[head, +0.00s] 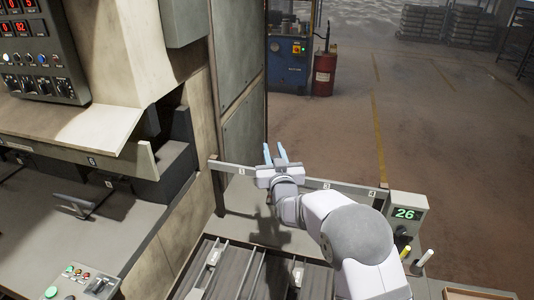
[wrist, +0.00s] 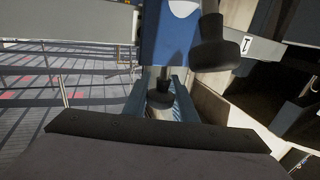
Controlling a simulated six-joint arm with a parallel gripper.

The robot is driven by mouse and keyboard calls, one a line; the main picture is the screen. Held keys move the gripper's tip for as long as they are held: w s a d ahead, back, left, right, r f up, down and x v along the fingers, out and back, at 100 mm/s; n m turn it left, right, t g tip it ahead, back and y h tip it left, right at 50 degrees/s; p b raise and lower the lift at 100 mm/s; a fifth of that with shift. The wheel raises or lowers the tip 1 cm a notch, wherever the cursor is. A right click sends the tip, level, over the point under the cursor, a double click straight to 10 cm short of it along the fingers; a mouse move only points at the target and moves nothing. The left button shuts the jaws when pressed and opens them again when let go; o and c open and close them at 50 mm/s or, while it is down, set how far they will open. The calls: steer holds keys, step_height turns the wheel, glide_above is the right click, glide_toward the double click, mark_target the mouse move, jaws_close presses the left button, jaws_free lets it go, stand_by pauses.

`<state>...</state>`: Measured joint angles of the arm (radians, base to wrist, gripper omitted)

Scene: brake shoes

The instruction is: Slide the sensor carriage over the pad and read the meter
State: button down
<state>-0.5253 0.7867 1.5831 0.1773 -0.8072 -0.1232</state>
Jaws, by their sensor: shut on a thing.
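My gripper (head: 275,150) is at the long rail (head: 345,188), between labels 1 and 3, with its two blue fingers pointing away from my arm. In the wrist view, the fingers (wrist: 160,88) are shut on a dark knob (wrist: 164,84) below the blue sensor carriage (wrist: 172,40). A dark cylinder with a rounded end (wrist: 216,50) is beside the carriage. In the head view my gripper hides the carriage. The meter (head: 406,212) at the rail's right end reads 26 in green. I cannot tell which surface is the pad.
Dark grey strips with upright metal fittings (head: 230,272) lie below the rail. A tall cabinet (head: 237,75) stands left of my gripper, and a control panel (head: 38,45) is at upper left. White and yellow posts (head: 424,258) stand near the meter.

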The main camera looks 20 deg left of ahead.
steer(key=d+b, duration=0.4)
steer(key=d, duration=0.7)
steer(key=shift+d+b, duration=0.35)
steer(key=shift+d, duration=0.05)
steer(key=c, duration=1.5)
jaws_free()
steer(key=shift+s, duration=0.1)
steer(key=shift+b+v, duration=1.55)
steer(key=shift+v, duration=2.05)
